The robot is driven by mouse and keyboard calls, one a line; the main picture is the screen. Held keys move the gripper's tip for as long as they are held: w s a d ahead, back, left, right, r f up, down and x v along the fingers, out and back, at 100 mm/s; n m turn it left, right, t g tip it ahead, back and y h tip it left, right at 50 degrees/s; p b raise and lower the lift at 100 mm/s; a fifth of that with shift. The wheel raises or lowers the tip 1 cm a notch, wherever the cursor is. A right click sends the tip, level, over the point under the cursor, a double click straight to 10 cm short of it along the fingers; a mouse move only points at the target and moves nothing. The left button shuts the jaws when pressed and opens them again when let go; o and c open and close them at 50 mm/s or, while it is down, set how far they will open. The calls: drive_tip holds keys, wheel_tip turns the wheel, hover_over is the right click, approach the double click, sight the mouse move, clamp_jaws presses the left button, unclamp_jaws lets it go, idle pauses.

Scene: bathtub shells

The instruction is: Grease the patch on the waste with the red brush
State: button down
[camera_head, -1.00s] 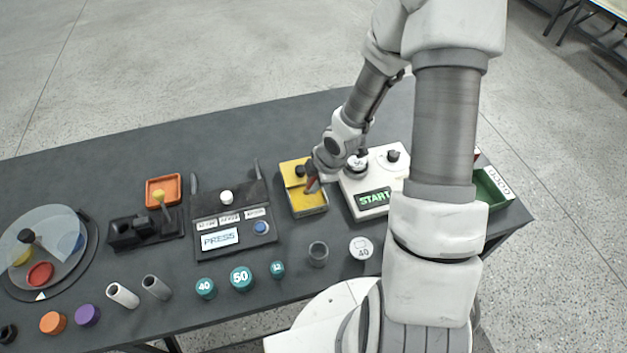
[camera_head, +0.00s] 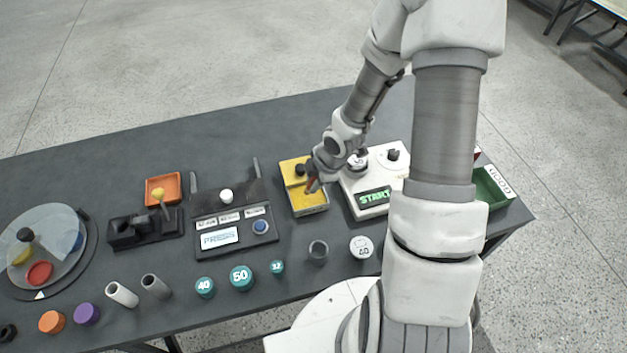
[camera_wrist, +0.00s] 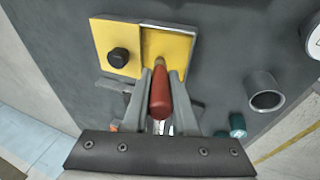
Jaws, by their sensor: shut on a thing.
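My gripper (camera_wrist: 161,88) is shut on the red brush (camera_wrist: 160,98). Only the brush's red handle shows clearly, and its far end points at the yellow box. In the head view the brush (camera_head: 313,185) is over the open front part of the yellow box (camera_head: 296,203). I cannot tell whether its tip touches the inside. The box has a yellow lid with a black knob (camera_wrist: 119,57). A grey open ring-like cup (camera_head: 318,251) stands in front of the box and shows in the wrist view too (camera_wrist: 264,92). I cannot make out a patch on any waste.
A black PRESS panel (camera_head: 228,225) is to the left. The table's back left is clear.

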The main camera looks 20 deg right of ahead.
drive_tip(key=shift+f+b, duration=0.5)
drive_tip(key=shift+f, duration=0.05)
idle(1.2)
wheel_tip(320, 180, up, 7)
drive_tip(key=p, duration=0.6)
drive_tip(key=shift+r+p, duration=0.1)
drive_tip(key=shift+p, duration=0.3)
idle(0.6)
